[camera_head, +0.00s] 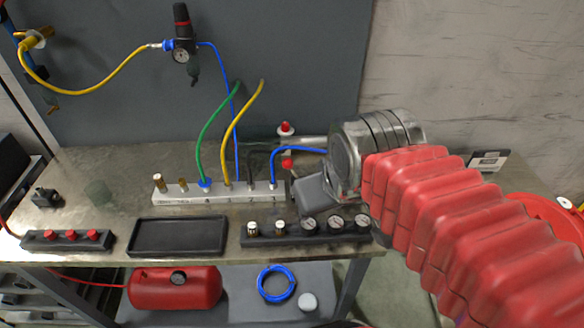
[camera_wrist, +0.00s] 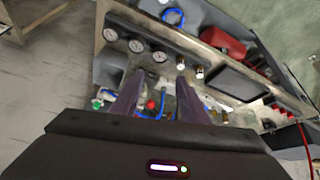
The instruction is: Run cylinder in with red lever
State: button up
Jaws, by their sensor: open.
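A red cap-like part (camera_head: 286,128) on a white fitting and a smaller red part (camera_head: 287,163) beside the blue tube stand at the back of the bench. I cannot tell which is the red lever. A pale horizontal bar (camera_head: 305,142), perhaps the cylinder, runs behind my wrist and is partly hidden. My gripper (camera_head: 315,190) hangs over the bench just right of the white manifold (camera_head: 215,196). In the wrist view my gripper (camera_wrist: 159,80) has its two fingers apart and nothing clearly held. A red part (camera_wrist: 150,104) and blue tubing (camera_wrist: 165,103) show between the fingers.
A strip with gauges and fittings (camera_head: 305,227) lies below my gripper, with an empty black tray (camera_head: 178,236) to its left. Green (camera_head: 210,122) and yellow (camera_head: 241,120) hoses rise from the manifold. A regulator (camera_head: 182,50) hangs on the back panel. A red tank (camera_head: 175,287) is underneath.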

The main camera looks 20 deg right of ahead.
jog(key=w+r+n+g, duration=0.25)
jog(key=w+n, duration=0.35)
jog(key=w, duration=0.4)
jog(key=n+g, duration=0.2)
jog(key=n, duration=0.5)
send_over(291, 165)
jog(key=shift+a+f, duration=0.1)
jog(key=shift+f, duration=0.2)
jog(key=shift+m, duration=0.3)
jog(key=f, duration=0.9)
jog(key=w+f, duration=0.1)
jog(key=f, duration=0.3)
jog(key=shift+d+f, duration=0.2)
jog(key=shift+f, duration=0.2)
jog(key=shift+c, duration=0.5)
grip_shut()
